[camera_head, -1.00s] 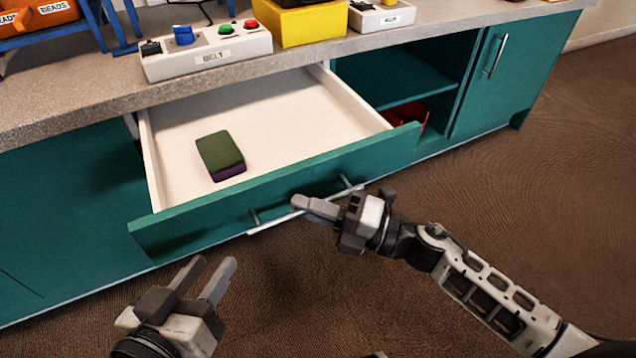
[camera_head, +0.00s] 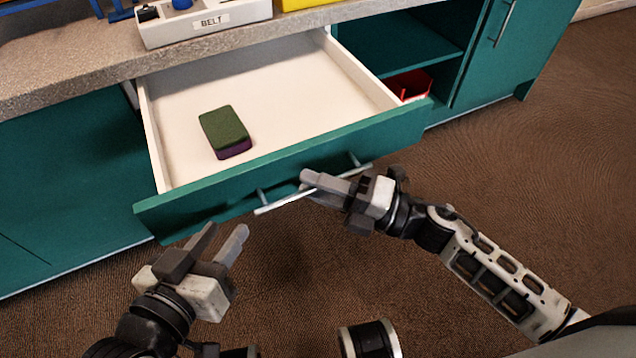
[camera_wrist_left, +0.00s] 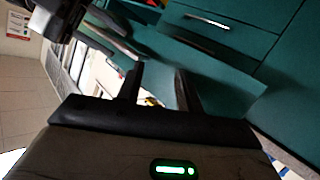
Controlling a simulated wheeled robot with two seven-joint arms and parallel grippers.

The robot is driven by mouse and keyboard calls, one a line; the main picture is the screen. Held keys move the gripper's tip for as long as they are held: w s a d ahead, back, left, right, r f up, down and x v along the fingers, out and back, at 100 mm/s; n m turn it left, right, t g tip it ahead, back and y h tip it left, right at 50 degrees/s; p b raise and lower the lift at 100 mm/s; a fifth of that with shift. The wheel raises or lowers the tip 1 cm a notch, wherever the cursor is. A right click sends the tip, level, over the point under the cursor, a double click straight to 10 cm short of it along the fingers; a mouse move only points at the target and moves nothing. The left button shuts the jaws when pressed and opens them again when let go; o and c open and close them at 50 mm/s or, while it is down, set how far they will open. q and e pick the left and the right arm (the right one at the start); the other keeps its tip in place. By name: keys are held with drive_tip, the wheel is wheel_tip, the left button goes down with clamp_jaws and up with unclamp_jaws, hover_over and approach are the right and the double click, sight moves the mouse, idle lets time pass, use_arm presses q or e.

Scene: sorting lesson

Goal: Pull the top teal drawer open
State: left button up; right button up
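The top teal drawer stands well out from the cabinet, its teal front (camera_head: 215,192) facing me and its white inside showing. A silver bar handle (camera_head: 278,205) runs along the front. My right gripper (camera_head: 312,186) is at the handle's middle, its fingers close together with the bar between them. My left gripper (camera_head: 222,240) is open and empty, below and in front of the drawer's left part. Its two spread fingers also show in the left wrist view (camera_wrist_left: 160,85). A green and purple sponge-like block (camera_head: 224,131) lies in the drawer.
The grey countertop (camera_head: 80,84) above holds a white box labelled BELT (camera_head: 208,23) and a yellow bin (camera_head: 300,4). An open compartment at right holds a red bin (camera_head: 409,85). A closed teal door (camera_head: 515,50) is farther right. The brown floor is clear.

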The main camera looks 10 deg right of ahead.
use_arm(q)
drive_tip(key=shift+r, duration=0.1)
